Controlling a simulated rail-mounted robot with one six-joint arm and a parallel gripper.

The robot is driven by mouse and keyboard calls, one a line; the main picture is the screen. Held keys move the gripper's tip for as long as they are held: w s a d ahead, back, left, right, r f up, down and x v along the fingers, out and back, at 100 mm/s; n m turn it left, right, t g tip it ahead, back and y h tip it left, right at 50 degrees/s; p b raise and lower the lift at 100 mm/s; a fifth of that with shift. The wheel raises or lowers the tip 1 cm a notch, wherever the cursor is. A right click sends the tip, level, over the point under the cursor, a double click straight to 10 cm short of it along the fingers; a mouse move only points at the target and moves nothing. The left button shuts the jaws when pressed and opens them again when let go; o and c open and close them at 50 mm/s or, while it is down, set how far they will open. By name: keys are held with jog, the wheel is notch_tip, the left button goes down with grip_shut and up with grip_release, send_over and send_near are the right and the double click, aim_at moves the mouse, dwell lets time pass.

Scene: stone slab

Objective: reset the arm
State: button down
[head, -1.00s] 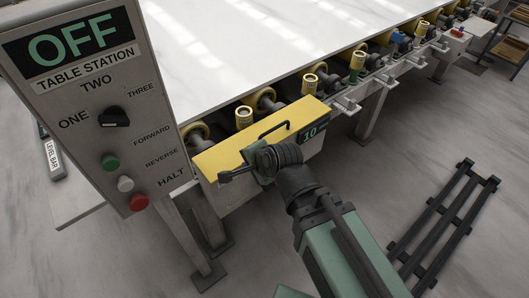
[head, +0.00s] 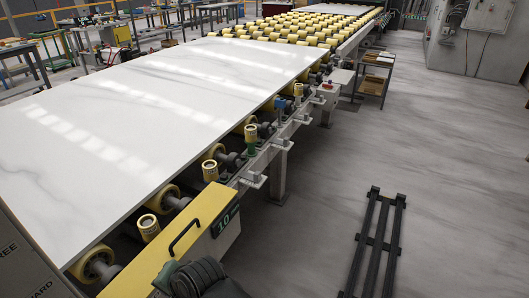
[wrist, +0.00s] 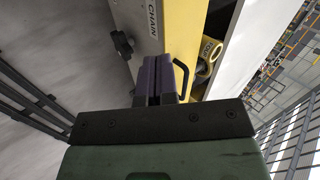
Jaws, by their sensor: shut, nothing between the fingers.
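My gripper (wrist: 158,75) shows in the wrist view as two dark purple fingers pressed together, with nothing between them. It points toward the yellow cover (wrist: 186,28) and its black handle (wrist: 184,80), which stands just right of the fingers in that view. I cannot tell whether the fingers touch anything. In the head view only the dark wrist of my arm shows at the bottom edge, beside the yellow cover (head: 190,230) with its handle (head: 183,236); the fingertips are not clear there.
A pale slab (head: 150,110) lies on yellow rollers. The control panel (head: 25,265) shows at lower left.

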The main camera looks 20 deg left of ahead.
jog(key=w+d+n+h+p, duration=0.25)
jog(key=w+d, duration=0.35)
jog(key=d, duration=0.3)
jog(key=w+d+n+h+p, duration=0.1)
jog(key=w+d+n+h, duration=0.4)
jog(key=d, duration=0.4)
jog(key=w+d+r+m+p, duration=0.1)
jog(key=w+d+m, duration=0.1)
jog(key=d, duration=0.8)
jog(key=w+d+r+m+p, duration=0.1)
jog(key=w+d, duration=0.4)
jog(key=d, duration=0.5)
jog(key=w+d+r+m+g+p, duration=0.1)
jog(key=w+d+r+m+p, duration=0.1)
jog(key=d, duration=0.8)
jog(key=shift+w+m+p, duration=0.3)
jog(key=shift+w+m, duration=0.35)
jog(key=shift+m, duration=0.3)
jog(key=shift+h, duration=0.25)
